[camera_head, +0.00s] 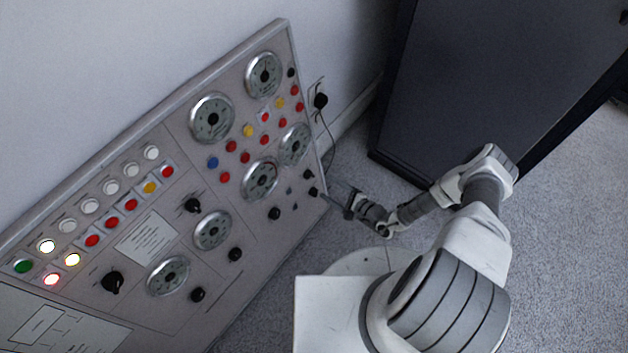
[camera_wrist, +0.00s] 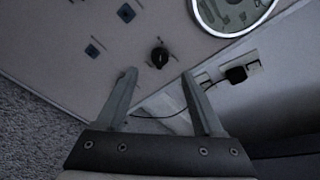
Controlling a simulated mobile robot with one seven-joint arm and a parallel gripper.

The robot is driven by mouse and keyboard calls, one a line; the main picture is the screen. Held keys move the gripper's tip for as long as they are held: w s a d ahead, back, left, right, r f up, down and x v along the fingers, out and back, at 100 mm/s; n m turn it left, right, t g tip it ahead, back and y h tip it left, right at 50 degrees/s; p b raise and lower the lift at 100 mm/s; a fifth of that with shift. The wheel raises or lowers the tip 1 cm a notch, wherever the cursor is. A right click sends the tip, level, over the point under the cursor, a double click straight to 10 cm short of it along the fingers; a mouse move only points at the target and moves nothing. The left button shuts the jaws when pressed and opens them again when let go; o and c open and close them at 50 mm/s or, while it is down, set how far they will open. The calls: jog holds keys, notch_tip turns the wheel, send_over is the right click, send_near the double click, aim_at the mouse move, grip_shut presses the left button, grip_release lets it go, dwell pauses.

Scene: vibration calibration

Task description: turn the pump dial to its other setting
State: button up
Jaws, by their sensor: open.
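A small round black dial (camera_wrist: 159,57) on the panel lies just beyond my fingertips in the wrist view, centred between them. It looks like the black knob (camera_head: 309,175) at the panel's right edge in the head view; no label is readable, so I cannot tell for sure that it is the pump dial. My gripper (camera_wrist: 159,75) is open and empty, its two fingers apart either side of the dial's line. In the head view my gripper (camera_head: 328,197) is small and dark beside the panel's lower right edge. Contact with the dial cannot be made out.
The grey control panel (camera_head: 180,128) carries several gauges, buttons, lamps and other black knobs. A round gauge (camera_wrist: 232,12) is close to the dial. A wall socket with a black plug (camera_wrist: 236,74) and cable is beside the panel. A dark cabinet (camera_head: 470,80) stands behind my arm.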

aim_at(311, 177)
jog(key=b+x, duration=0.2)
jog(key=x, duration=0.5)
jog(key=shift+w+a+f, duration=0.1)
jog(key=shift+w+a, duration=0.15)
grip_shut()
